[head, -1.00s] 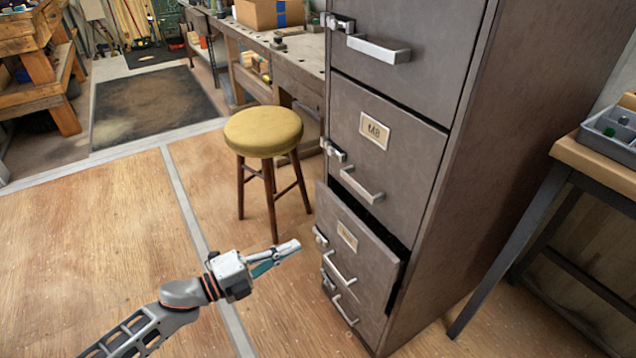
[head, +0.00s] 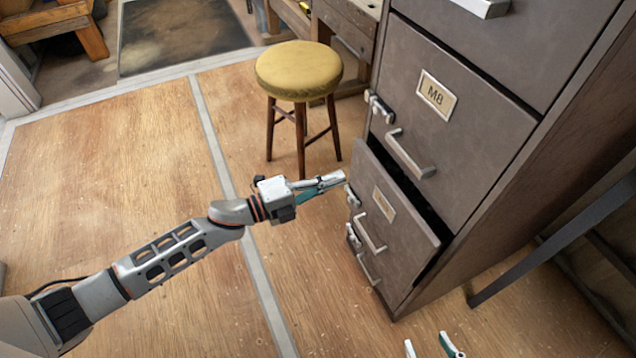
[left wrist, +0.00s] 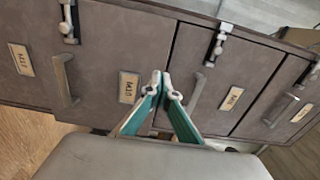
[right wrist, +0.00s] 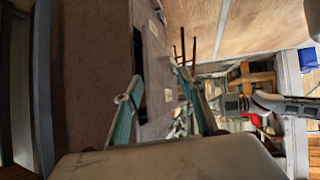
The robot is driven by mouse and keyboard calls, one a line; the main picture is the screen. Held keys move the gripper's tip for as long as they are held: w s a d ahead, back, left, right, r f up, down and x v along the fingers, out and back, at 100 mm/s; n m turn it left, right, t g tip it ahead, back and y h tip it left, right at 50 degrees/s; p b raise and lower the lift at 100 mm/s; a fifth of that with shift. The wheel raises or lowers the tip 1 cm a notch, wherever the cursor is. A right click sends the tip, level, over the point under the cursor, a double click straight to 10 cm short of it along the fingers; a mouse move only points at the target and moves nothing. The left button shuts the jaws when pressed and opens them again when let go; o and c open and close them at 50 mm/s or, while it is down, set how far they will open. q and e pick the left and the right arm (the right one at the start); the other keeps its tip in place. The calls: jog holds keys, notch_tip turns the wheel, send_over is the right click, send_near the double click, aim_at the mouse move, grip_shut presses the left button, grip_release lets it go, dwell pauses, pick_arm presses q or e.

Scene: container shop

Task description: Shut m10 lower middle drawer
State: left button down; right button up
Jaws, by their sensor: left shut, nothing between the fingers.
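The m10 drawer (head: 404,228) is a grey metal drawer low in the tall cabinet, below the M8 drawer. It stands partly open, with a dark gap along its top and right side. Its label (left wrist: 128,87) shows in the left wrist view. My left gripper (head: 343,178) is shut and empty, just left of the drawer's upper left front corner; whether it touches cannot be told. In the left wrist view its fingertips (left wrist: 163,80) meet in front of the drawer fronts. My right gripper (head: 431,346) is open at the bottom edge; its fingers also show in the right wrist view (right wrist: 160,85).
The M8 drawer (head: 450,115) above looks shut. Another drawer with a bar handle (head: 368,270) lies below m10. A yellow stool (head: 299,72) stands left of the cabinet. A dark table leg (head: 560,245) is at the right. The wooden floor (head: 130,190) at left is clear.

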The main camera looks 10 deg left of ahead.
aim_at(371, 165)
pick_arm(q)
jog(key=x, duration=0.5)
jog(key=shift+w+d+f+b, duration=0.2)
jog(key=shift+w+d+b, duration=0.1)
jog(key=shift+b, duration=0.1)
jog(key=shift+w+d, duration=0.15)
jog(key=shift+d, duration=0.1)
jog(key=shift+w+d+r, duration=0.15)
jog(key=shift+w+d, duration=0.05)
pick_arm(e)
jog(key=shift+w+a+r, duration=0.7)
jog(key=shift+w+r, duration=0.1)
jog(key=shift+r, duration=0.1)
pick_arm(q)
jog(key=shift+d, duration=0.15)
jog(key=x, duration=0.4)
jog(key=shift+w+d+b, duration=0.25)
jog(key=shift+d+b, duration=0.05)
jog(key=shift+r, duration=0.1)
pick_arm(e)
jog(key=shift+s+a+f+y, duration=0.15)
jog(key=shift+s+y, duration=0.1)
jog(key=shift+y, duration=0.05)
